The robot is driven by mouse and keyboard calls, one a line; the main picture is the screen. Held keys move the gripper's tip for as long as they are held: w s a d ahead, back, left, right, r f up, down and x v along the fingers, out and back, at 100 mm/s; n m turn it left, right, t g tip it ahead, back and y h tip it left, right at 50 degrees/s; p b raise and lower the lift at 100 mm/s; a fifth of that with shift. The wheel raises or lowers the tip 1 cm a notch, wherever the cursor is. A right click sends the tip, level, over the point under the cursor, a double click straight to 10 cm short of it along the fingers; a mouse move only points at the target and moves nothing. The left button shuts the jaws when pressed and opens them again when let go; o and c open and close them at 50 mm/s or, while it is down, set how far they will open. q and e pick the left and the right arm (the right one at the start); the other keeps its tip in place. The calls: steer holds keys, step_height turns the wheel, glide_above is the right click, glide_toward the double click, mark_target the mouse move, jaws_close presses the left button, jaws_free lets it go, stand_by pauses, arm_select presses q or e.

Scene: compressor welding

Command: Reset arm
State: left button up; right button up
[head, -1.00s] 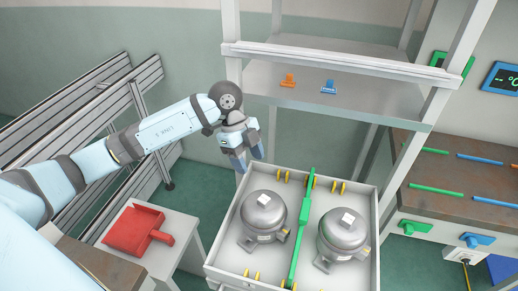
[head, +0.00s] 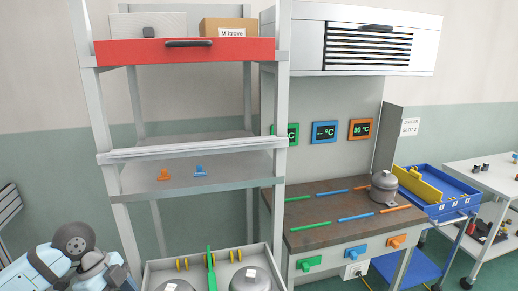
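My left arm comes in at the lower left, and its gripper (head: 118,278) is at the bottom edge, left of the grey tray. Its fingers are small and partly cut off, so I cannot tell whether they are open. My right gripper is not in view. Two grey compressors (head: 250,280) stand in the tray (head: 222,252) on either side of a green divider (head: 210,268); both are cut off by the bottom edge.
An orange clip (head: 163,174) and a blue clip (head: 199,171) sit on the rack shelf (head: 230,177). A workbench (head: 325,232) with coloured bars holds another compressor (head: 383,188). A blue cart (head: 440,205) and a white cart (head: 490,180) stand at the right.

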arm_select(q)
steer(key=s+d+r+t+h+p, duration=0.1)
steer(key=s+d+t+h, duration=0.2)
steer(key=d+h, duration=0.45)
steer(key=s+d+r+t+h+p, duration=0.1)
steer(key=s+d+t+h+p, duration=0.2)
steer(key=d+h, duration=0.5)
steer(key=s+a+f+n+t+y, duration=0.1)
steer(key=a+f+n+t+y, duration=0.3)
steer(key=f+n+t+y, duration=0.6)
steer(key=s+a+f+n+g+y+p, duration=0.1)
steer(key=s+f+n+g+y, duration=0.3)
steer(key=s+f, duration=0.7)
steer(key=n+y, duration=0.2)
steer(key=y, duration=0.1)
steer(key=shift+s+a+f+n, duration=0.25)
steer(key=shift+s+n, duration=0.05)
steer(key=shift+s, duration=0.1)
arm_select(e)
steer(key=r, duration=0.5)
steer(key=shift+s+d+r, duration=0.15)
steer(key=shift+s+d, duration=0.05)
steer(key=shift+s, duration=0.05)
